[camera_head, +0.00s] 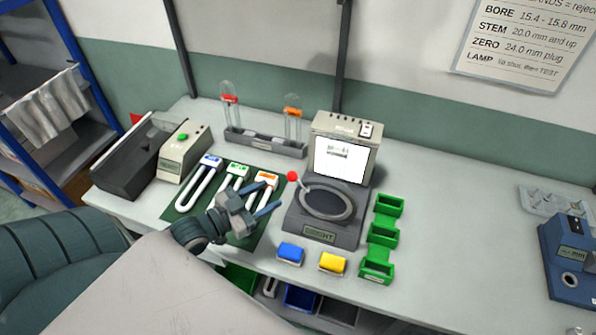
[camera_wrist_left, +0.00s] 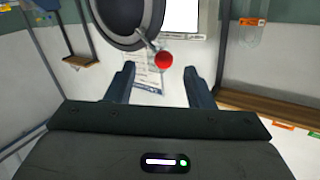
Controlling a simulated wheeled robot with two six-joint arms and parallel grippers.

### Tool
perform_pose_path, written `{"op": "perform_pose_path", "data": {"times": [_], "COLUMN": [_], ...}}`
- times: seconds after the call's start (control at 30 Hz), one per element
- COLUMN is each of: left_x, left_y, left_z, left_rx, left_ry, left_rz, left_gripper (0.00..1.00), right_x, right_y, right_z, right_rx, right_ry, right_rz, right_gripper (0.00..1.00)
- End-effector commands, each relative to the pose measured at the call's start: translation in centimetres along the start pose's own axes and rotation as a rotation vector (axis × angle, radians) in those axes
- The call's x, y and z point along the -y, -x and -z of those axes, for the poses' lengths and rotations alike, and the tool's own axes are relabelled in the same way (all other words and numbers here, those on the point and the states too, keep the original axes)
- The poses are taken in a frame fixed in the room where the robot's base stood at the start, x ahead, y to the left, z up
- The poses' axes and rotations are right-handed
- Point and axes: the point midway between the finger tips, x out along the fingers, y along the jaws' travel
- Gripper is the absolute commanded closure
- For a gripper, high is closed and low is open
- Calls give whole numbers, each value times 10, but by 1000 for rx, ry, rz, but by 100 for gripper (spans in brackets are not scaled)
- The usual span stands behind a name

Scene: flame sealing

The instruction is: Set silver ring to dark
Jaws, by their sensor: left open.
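The silver ring (camera_head: 350,208) lies around a dark round plate on a dark grey base (camera_head: 345,238), below a lit white screen (camera_head: 340,160). A small label (camera_head: 318,232) on the base's front seems to read BRIGHT. A lever with a red ball (camera_head: 292,176) sticks out at the ring's upper left. My left gripper (camera_head: 274,194) is open and empty, just left of the ring, its fingers pointing toward it. In the left wrist view the red ball (camera_wrist_left: 164,60) shows just beyond and between the open fingertips (camera_wrist_left: 160,80), with the ring (camera_wrist_left: 158,15) behind it. My right gripper is out of view.
Blue (camera_head: 290,252) and yellow (camera_head: 332,263) blocks sit in front of the base. Green bins (camera_head: 383,236) stand to its right. U-shaped tubes (camera_head: 203,182) lie on a green mat left of my gripper. A tube rack (camera_head: 262,143) stands behind.

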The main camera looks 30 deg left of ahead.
Motion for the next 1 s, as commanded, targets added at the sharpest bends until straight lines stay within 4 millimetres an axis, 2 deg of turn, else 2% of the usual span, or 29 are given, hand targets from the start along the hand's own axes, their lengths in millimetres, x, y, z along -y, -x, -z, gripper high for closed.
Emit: {"op": "perform_pose_path", "data": {"times": [0.27,0.57,0.63,1.0], "left_x": [7,8,7,8], "left_y": [-4,-26,-33,-66], "left_z": [9,10,5,6], "left_rx": [-58,-57,-58,-59], "left_ry": [-5,-5,-5,-4], "left_rz": [1,5,4,8], "left_gripper": [52,52,52,52], "right_x": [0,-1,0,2], "right_y": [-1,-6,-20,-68], "right_z": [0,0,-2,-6], "right_rx": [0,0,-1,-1], "right_ry": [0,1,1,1], "right_rz": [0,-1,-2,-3], "right_gripper": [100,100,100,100]}}
